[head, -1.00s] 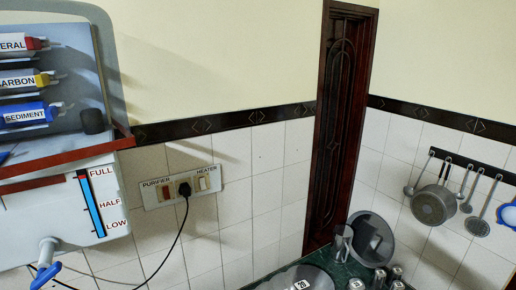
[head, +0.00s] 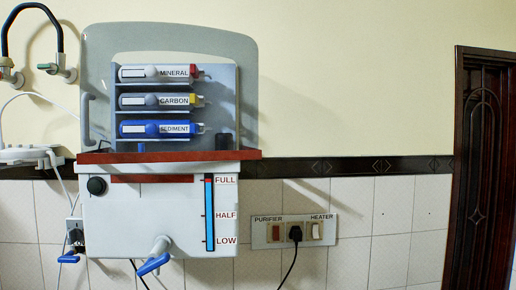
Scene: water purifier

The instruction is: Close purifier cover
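The water purifier (head: 130,215) hangs on the wall left of centre in the head view. It has a white lower tank with a blue level strip and a tap with a blue lever. Its grey, see-through cover (head: 170,38) stands upright around and above the filter rack, with a pale handle (head: 86,120) at its left edge. The mineral, carbon and sediment filters (head: 160,101) are exposed in the rack. A dark red ledge (head: 100,157) runs below them. My gripper is not in view.
A switch panel (head: 262,234) with a black plug is right of the purifier. Pipes and a wall tap (head: 55,70) are at the left. A dark wooden door (head: 480,160) is at the far right. The wall between panel and door is clear.

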